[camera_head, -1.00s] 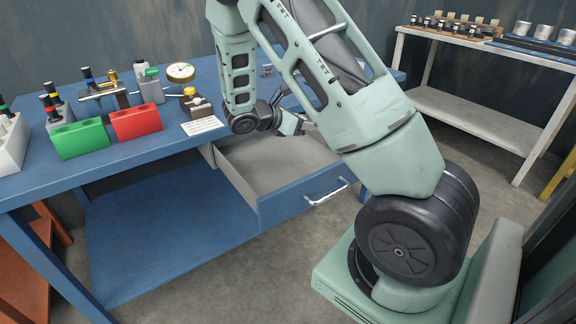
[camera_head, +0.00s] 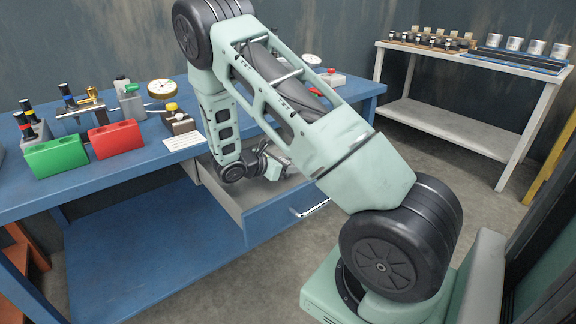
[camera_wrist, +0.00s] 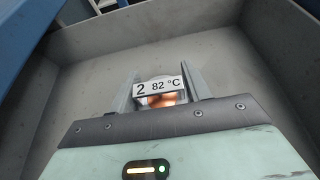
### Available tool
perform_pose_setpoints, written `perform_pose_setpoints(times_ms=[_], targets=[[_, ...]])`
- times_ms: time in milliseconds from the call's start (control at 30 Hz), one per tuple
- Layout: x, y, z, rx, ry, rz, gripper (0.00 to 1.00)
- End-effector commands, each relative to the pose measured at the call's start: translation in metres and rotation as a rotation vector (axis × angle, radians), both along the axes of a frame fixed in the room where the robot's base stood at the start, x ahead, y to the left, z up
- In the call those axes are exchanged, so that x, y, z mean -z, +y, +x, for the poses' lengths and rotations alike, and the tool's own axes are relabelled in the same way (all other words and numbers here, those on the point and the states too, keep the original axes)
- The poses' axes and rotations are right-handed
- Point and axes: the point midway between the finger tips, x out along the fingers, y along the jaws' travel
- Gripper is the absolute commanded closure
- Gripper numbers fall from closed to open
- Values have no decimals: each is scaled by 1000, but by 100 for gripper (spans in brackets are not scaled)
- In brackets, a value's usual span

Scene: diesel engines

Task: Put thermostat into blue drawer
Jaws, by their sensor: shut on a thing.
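The blue drawer (camera_head: 284,213) under the blue workbench is pulled open, with a silver handle on its front. Its grey interior fills much of the wrist view (camera_wrist: 240,75). My gripper (camera_wrist: 160,88) is in or over the open drawer, pointing down into it. Its two fingers are shut on the thermostat (camera_wrist: 160,98), a small round part with a copper-coloured centre and a white label reading "2 82 °C". In the head view my arm hides most of the drawer's inside, and I cannot make out the thermostat there. The gap between thermostat and drawer floor is unclear.
On the workbench (camera_head: 105,180) stand a green block (camera_head: 56,156), a red block (camera_head: 116,139), a gauge (camera_head: 161,88), several tools and a white card (camera_head: 185,140). A white table (camera_head: 455,115) with several parts stands at the back right.

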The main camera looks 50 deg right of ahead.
Motion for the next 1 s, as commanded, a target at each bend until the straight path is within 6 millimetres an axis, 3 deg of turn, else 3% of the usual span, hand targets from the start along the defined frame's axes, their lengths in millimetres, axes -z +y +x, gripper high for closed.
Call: perform_pose_setpoints(times_ms=[133, 167, 200, 233, 633, 1000], targets=[[3, 0, 0, 0, 1, -1, 76], [3, 0, 0, 0, 0, -1, 46], [3, 0, 0, 0, 0, -1, 35], [3, 0, 0, 0, 0, 0, 30], [-3, 6, 2, -2, -1, 1, 30], [-31, 71, 18, -5, -2, 0, 30]])
